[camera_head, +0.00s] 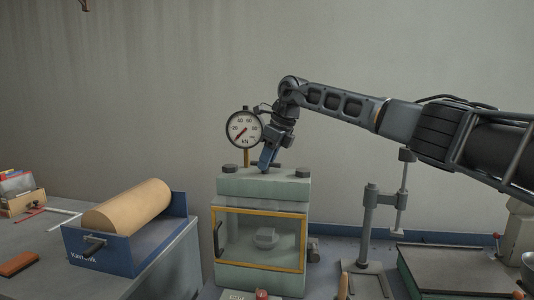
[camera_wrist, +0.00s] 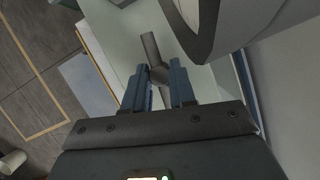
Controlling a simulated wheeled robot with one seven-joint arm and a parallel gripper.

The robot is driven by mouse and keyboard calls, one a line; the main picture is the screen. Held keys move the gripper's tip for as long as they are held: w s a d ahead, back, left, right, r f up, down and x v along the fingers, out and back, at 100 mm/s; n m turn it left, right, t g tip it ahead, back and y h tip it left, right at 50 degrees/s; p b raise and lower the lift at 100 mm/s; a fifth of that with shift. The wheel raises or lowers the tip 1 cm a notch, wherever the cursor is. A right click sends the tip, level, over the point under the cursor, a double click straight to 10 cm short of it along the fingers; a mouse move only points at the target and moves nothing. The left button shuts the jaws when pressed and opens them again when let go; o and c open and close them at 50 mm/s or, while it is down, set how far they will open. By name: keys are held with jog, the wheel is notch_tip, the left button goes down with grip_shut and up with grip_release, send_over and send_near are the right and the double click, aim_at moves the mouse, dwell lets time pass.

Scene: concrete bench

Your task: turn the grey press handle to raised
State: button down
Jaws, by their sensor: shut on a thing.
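The press is a pale green machine (camera_head: 262,187) with a yellow-framed window, standing on the bench in the middle of the head view. The grey press handle (camera_wrist: 150,47) is a round bar with a hub, seen close in the wrist view. My gripper (camera_head: 265,167) reaches down to the top of the press. In the wrist view its blue fingers (camera_wrist: 160,82) are shut on the handle, one on each side near the hub. In the head view the fingers hide most of the handle.
A round dial gauge (camera_head: 243,129) stands on the press, close left of my gripper. A blue tray (camera_head: 92,251) with a tan roll (camera_head: 128,205) is at the left. A grey stand (camera_head: 369,225) rises at the right, below my arm. The wall behind is bare.

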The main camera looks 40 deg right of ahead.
jog(key=shift+r+n+p, duration=0.1)
jog(key=shift+n+p, duration=0.3)
jog(key=shift+n, duration=0.2)
jog(key=c, duration=0.9)
grip_release()
jog(key=shift+d, duration=0.1)
jog(key=b+v, duration=0.1)
jog(key=v, duration=0.6)
jog(key=shift+s+d+r, duration=0.1)
jog(key=shift+d+r, duration=0.05)
jog(key=shift+r, duration=0.15)
